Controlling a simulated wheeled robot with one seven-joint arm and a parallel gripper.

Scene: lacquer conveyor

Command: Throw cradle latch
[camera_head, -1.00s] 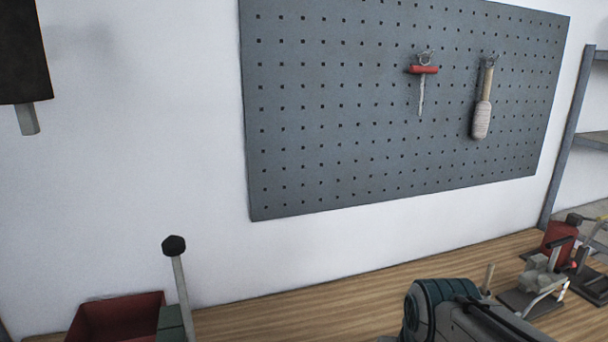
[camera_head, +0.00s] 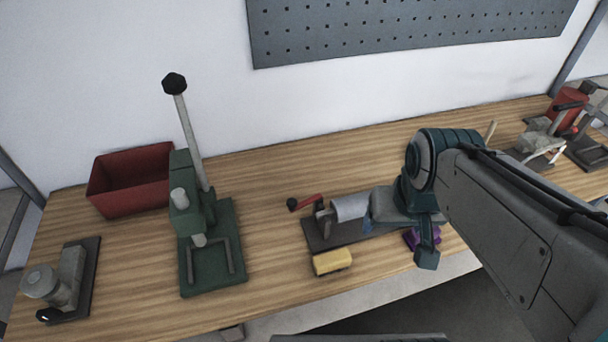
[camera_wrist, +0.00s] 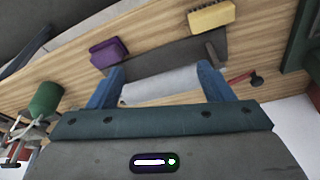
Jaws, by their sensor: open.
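The cradle has a dark base plate (camera_head: 322,241) on the bench, with a grey cylinder (camera_head: 350,207) lying on it. A red lever (camera_head: 309,201) with a dark ball knob sticks out at the cradle's left end; it is probably the latch. In the wrist view the red lever (camera_wrist: 240,79) lies just right of the right finger. My gripper (camera_wrist: 160,90) is open, with blue fingers on either side of the cylinder (camera_wrist: 160,84) in that view; I cannot tell whether they touch it. In the head view my arm hides the cradle's right end.
A yellow block (camera_head: 332,262) and a purple block (camera_head: 412,238) lie near the front edge. A green lever press (camera_head: 212,282), a red bin (camera_head: 130,184) and a grey fixture (camera_head: 62,285) stand left. More fixtures and a red can (camera_head: 567,103) stand at the right.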

